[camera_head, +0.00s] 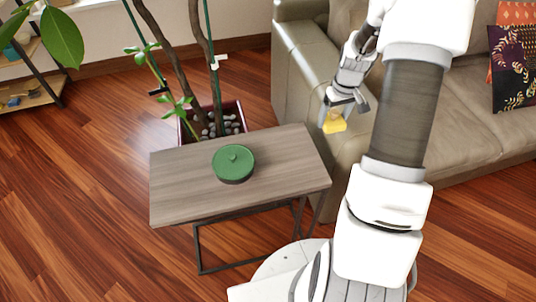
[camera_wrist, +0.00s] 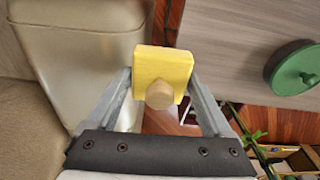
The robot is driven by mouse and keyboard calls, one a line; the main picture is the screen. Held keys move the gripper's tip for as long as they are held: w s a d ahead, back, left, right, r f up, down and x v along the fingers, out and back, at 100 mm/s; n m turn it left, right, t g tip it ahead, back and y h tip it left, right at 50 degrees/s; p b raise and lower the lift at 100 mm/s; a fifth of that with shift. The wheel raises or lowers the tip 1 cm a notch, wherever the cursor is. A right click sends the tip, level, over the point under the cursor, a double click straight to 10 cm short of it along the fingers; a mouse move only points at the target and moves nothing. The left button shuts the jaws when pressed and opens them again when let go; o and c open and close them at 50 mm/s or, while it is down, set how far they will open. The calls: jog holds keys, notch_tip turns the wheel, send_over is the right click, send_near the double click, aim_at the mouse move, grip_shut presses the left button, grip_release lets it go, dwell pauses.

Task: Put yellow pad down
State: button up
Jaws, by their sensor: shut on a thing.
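The yellow pad (camera_head: 334,123) is a small yellow block held by my gripper (camera_head: 345,112) in the head view, to the right of the side table's right end and in front of the sofa arm. In the wrist view the yellow pad (camera_wrist: 180,68) sits between the two fingertips of my gripper (camera_wrist: 160,85), which is shut on it. A round beige knob shows on the pad's near face. The pad appears to be in the air, with nothing seen touching it but the fingers.
A grey wooden side table (camera_head: 180,190) bears a green round lidded pot (camera_head: 233,163). The tabletop around the pot is bare. A potted plant (camera_head: 215,122) stands behind the table. A grey-beige sofa (camera_head: 300,60) stands at the right. Wooden floor (camera_head: 80,180) is open at left.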

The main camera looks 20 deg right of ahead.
jog(key=b, duration=0.2)
send_over(292, 153)
jog(key=f, duration=0.7)
jog(key=shift+s, duration=0.35)
jog(key=shift+f+b, duration=0.5)
jog(key=shift+f, duration=1.4)
jog(key=shift+f, duration=0.15)
jog(key=o, duration=1)
jog(key=shift+c, duration=0.2)
